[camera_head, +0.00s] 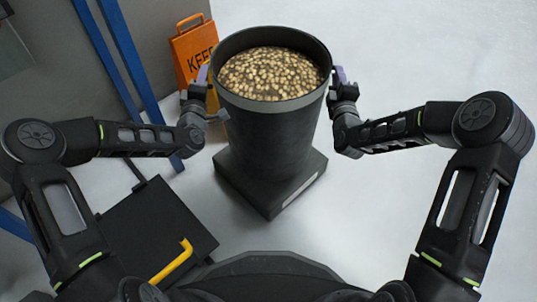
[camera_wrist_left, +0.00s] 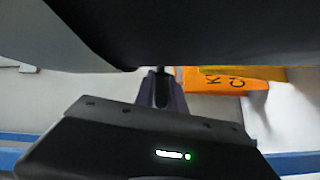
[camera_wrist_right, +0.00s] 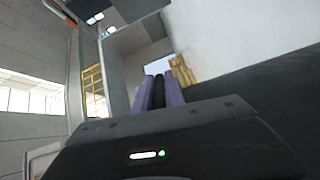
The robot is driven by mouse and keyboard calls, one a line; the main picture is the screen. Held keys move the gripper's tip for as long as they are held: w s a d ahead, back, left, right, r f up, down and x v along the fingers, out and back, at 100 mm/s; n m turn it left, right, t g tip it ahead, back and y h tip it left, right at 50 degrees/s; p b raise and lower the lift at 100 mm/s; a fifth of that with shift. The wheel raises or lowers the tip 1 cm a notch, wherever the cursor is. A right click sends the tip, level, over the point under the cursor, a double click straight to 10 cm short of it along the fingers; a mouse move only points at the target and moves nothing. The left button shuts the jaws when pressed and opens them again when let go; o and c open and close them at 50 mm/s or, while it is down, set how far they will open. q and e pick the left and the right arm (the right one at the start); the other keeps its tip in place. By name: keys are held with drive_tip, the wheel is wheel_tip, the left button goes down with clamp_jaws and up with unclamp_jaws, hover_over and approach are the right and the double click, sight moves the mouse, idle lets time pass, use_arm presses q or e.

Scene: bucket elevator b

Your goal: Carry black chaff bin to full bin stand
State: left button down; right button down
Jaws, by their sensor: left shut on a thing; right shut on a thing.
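The black chaff bin (camera_head: 270,135) is in the middle of the head view, upright and filled with pale brown chaff or grain pieces. It is over a low dark square stand (camera_head: 278,200) with a white label on its front edge; I cannot tell whether the bin touches it. My left gripper (camera_head: 203,82) is shut at the bin's left side near the rim. My right gripper (camera_head: 338,78) is shut at the right side near the rim. In the left wrist view, the dark bin (camera_wrist_left: 200,30) covers the top. In the right wrist view, the purple fingers (camera_wrist_right: 160,92) meet a dark part.
An orange sign reading "KEEP" (camera_head: 188,45) stands behind the bin on the left. Blue posts (camera_head: 125,60) rise at the left. A black plate with a yellow handle (camera_head: 172,262) is low at front left. The pale floor (camera_head: 440,60) is clear at the right.

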use_arm(q)
drive_tip(key=shift+r, duration=0.15)
use_arm(e)
drive_tip(key=shift+r, duration=0.15)
use_arm(q)
drive_tip(key=shift+f+b, duration=0.5)
use_arm(e)
drive_tip(key=shift+f, duration=0.5)
use_arm(q)
drive_tip(key=shift+f, duration=0.2)
use_arm(e)
drive_tip(key=shift+f, duration=0.15)
